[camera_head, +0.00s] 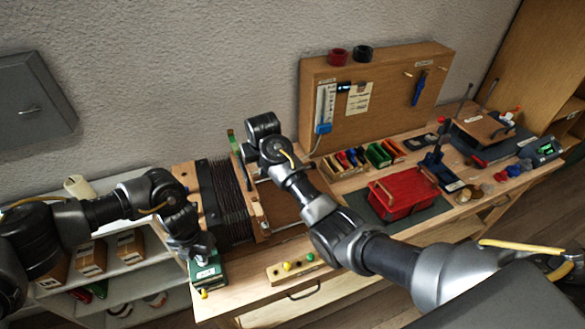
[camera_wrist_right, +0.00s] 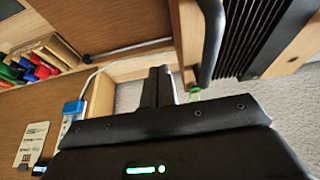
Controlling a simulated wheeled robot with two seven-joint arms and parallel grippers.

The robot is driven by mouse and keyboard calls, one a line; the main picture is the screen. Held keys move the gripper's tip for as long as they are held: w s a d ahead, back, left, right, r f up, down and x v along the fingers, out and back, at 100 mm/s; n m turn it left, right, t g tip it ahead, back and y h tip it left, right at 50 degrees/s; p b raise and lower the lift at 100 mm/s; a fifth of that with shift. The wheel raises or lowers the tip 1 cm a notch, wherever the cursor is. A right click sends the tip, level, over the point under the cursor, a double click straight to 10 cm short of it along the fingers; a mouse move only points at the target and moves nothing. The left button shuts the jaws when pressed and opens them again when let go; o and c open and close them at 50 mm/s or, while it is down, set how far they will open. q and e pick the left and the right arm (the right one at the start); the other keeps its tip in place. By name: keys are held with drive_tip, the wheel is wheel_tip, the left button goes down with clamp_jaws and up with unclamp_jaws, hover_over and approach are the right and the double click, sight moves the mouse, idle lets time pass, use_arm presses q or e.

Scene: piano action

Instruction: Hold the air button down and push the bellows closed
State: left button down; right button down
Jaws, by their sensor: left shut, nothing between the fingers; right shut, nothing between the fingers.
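The bellows (camera_head: 232,208) are black and pleated, between wooden end frames on the left of the bench. Gaps show between the folds in the right wrist view (camera_wrist_right: 250,38). My left gripper (camera_head: 203,252) is shut and empty, low in front of the bellows' left end, above a dark green box (camera_head: 207,276) with a white label. I cannot tell whether it touches the box. My right gripper (camera_wrist_right: 158,86) is shut and empty beside the wooden end frame (camera_wrist_right: 186,40) and its dark curved handle (camera_wrist_right: 211,42); contact is unclear. I cannot identify the air button for certain.
A red box (camera_head: 402,194) sits on a dark mat to the right. A wooden tool panel (camera_head: 385,85) stands behind. A white shelf (camera_head: 125,270) is at left.

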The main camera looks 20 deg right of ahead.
idle(0.3)
use_arm(q)
wheel_tip(320, 180, up, 2)
drive_tip(key=shift+p, duration=0.3)
drive_tip(key=shift+r, duration=2.5)
